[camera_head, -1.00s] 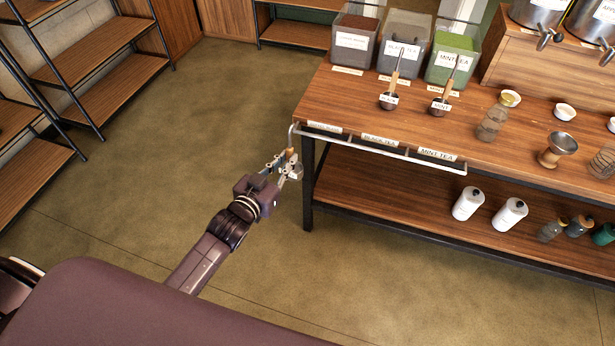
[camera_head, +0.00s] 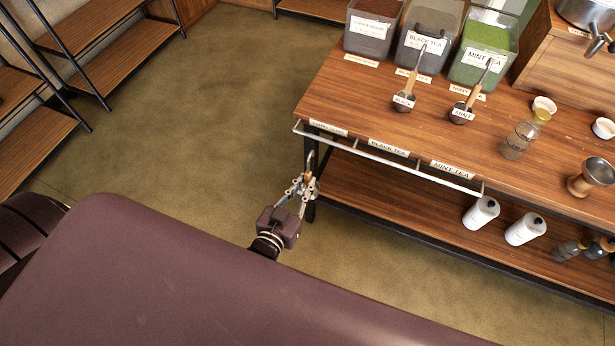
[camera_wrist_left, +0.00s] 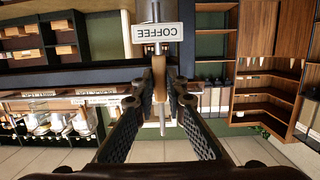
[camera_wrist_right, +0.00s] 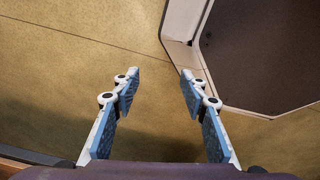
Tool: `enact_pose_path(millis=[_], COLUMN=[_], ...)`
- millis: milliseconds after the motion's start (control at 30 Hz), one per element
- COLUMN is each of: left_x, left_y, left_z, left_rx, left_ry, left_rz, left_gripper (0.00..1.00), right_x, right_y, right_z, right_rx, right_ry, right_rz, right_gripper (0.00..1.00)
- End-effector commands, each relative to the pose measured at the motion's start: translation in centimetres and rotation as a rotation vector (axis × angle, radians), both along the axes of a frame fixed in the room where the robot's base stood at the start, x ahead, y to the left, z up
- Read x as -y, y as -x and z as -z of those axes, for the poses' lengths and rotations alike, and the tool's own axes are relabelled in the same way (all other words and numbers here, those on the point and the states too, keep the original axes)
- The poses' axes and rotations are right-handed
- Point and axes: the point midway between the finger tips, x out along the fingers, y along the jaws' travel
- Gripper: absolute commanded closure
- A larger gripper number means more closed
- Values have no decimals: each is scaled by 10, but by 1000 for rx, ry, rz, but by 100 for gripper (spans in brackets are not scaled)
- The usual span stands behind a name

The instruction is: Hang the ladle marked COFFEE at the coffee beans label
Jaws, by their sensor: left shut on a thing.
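My left gripper (camera_head: 305,186) is shut on the handle of the ladle (camera_head: 311,162), in front of the table's left corner. In the left wrist view the ladle's white tag (camera_wrist_left: 157,32) reads COFFEE upside down, with the wooden handle (camera_wrist_left: 159,78) between the fingers. The ladle's bowl is not clear. The leftmost label (camera_head: 328,128) on the table edge is too small to read surely; it sits below the coffee beans bin (camera_head: 369,36). The metal rail (camera_head: 372,157) runs under the labels; the ladle appears below its left end, apart from it. My right gripper (camera_wrist_right: 160,86) is open and empty.
BLACK TEA (camera_head: 389,147) and MINT TEA (camera_head: 452,169) labels follow along the edge. White bottles (camera_head: 481,212) stand on the lower shelf. The floor left of the table is clear.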

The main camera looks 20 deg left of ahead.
Motion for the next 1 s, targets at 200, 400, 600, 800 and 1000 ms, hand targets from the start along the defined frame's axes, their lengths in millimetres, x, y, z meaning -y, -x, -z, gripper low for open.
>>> enact_pose_path(millis=[200,400,600,800,1000], left_x=[1,1,2,2,3], left_y=[-16,-32,-48,-65,-81], left_z=[0,1,0,0,0], left_rx=[3,3,3,4,4], left_ry=[0,0,0,1,0], left_rz=[1,1,1,1,1], left_gripper=[100,100,100,100,100], right_x=[3,6,5,4,4], right_y=[37,44,23,16,21], right_z=[9,15,19,26,33], right_rx=[-50,-60,-30,-20,-28], right_ry=[6,9,7,4,5], right_rz=[0,-1,-1,-2,-2], right_gripper=[60,60,60,60,60])
